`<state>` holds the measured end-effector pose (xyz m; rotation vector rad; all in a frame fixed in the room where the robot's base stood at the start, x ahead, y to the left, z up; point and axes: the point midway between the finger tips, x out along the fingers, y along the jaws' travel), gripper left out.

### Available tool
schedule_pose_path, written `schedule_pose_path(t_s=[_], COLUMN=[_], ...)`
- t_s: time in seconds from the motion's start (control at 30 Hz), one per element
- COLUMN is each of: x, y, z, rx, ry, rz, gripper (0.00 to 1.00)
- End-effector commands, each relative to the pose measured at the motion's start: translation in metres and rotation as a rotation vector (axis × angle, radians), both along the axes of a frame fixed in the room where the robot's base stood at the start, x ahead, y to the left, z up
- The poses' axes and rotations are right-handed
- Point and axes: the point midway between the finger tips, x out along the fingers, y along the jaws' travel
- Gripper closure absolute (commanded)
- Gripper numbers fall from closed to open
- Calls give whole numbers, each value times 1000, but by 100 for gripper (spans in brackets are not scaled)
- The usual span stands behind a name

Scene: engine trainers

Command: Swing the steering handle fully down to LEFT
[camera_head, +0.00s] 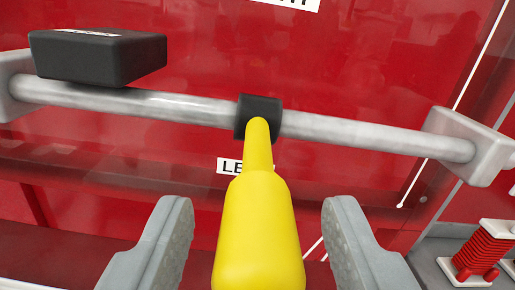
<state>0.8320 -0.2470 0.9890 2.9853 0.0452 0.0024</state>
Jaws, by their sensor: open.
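The yellow steering handle (258,225) points toward me from a black collar (259,105) on a horizontal grey metal bar (350,132). Its thick grip lies between the two grey fingers of my gripper (258,240). My gripper is open, with a gap on each side of the handle, and neither finger visibly touches it. A white label (230,166) behind the handle shows the letters "LE"; the rest of it is hidden by the handle. Another white label (293,3) is cut off at the top edge.
A black block (97,57) sits on the bar's left part. Grey brackets hold the bar at the left (12,85) and right (468,145). A red panel (340,60) stands behind. A red coiled part (478,252) is at the lower right.

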Motion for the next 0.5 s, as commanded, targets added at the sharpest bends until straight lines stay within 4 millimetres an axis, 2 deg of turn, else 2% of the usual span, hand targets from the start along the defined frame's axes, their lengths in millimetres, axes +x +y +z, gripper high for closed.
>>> schedule_pose_path(t_s=[0.2,0.5], x=[20,24], y=[1,1], z=[0,1], rx=[0,0], ry=[-1,-1], rz=[1,0], gripper=[54,54])
